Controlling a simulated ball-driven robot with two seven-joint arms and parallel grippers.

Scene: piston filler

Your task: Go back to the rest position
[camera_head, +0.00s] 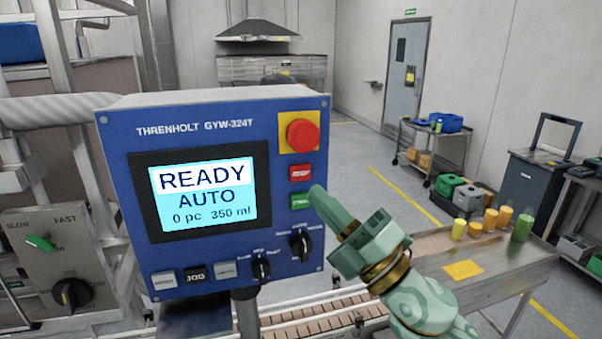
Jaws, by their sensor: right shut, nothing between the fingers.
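My right gripper (320,199) is shut and empty. Its tip is at the right edge of the blue control panel (120,160), close to the green button (300,201); I cannot tell whether it touches. The red button (299,173) and a red emergency stop (302,135) on a yellow plate are above it. The panel screen (205,196) reads READY, AUTO, 0 pc, 350 ml. Two black rotary knobs (300,244) and a row of small push buttons (195,273) are below. My left gripper is not in view.
A metal table (420,242) with several yellow, orange and green containers (491,219) stands at the right. A conveyor (325,322) runs below the panel. A grey speed box (70,255) with a green lever is at the left. A cart (430,148) and grey door (404,75) are behind.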

